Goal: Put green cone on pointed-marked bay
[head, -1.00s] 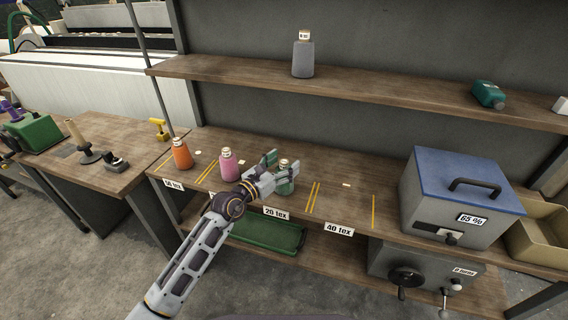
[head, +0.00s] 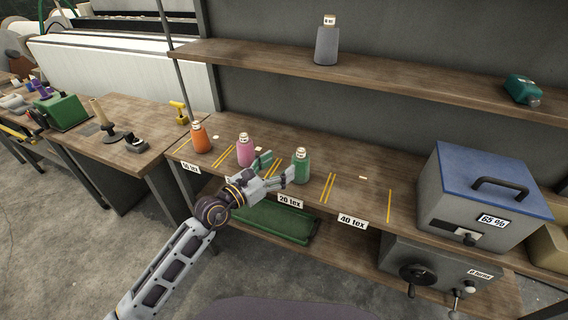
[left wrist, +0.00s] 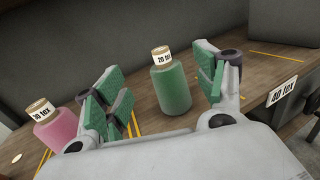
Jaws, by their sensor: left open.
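The green cone (head: 301,168) stands upright on the lower bench board, in the bay above the 20 tex label (head: 290,201). My left gripper (head: 276,169) is open just to the left of the cone, its fingers pointing toward it. In the left wrist view the green cone (left wrist: 172,88) appears between the spread fingers, apart from them, with its 20 tex top label showing. The bay above the 40 tex label (head: 353,221), to the right, is empty between yellow lines. I cannot tell which bay is marked by pointing. My right gripper is not in view.
An orange cone (head: 200,138) and a pink cone (head: 245,150) stand to the left. A blue-lidded box (head: 482,190) is on the right. A grey cone (head: 327,44) and a lying teal cone (head: 522,90) are on the upper shelf. A green tray (head: 272,222) lies below.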

